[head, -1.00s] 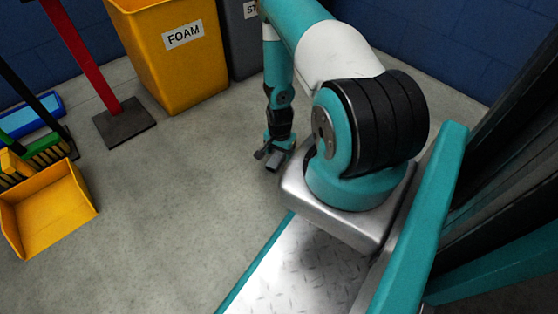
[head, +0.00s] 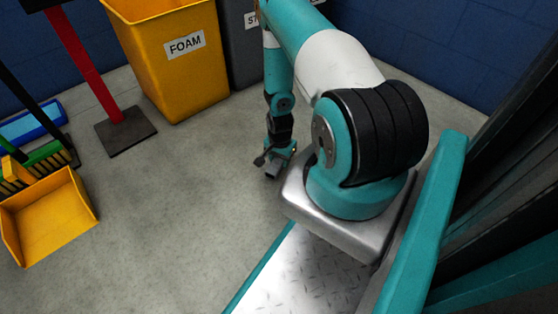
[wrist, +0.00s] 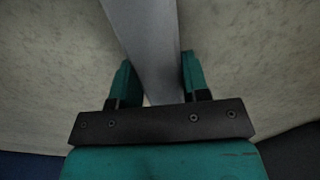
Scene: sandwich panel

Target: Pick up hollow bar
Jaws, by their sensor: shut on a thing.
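A grey, flat-sided bar (wrist: 143,35) runs from the top edge of the wrist view down between the two teal fingers of my gripper (wrist: 157,75). The fingers are shut on it, one on each side. The bar's far end is outside the wrist view, so I cannot see whether it is hollow. In the head view my gripper (head: 271,163) hangs low over the grey floor, left of my arm's base. The bar is not clearly made out there.
A yellow FOAM bin (head: 172,65) and a grey bin (head: 243,50) stand behind. A red post on a dark base plate (head: 126,131) and a yellow dustpan (head: 48,218) with brushes are at left. The floor between is clear.

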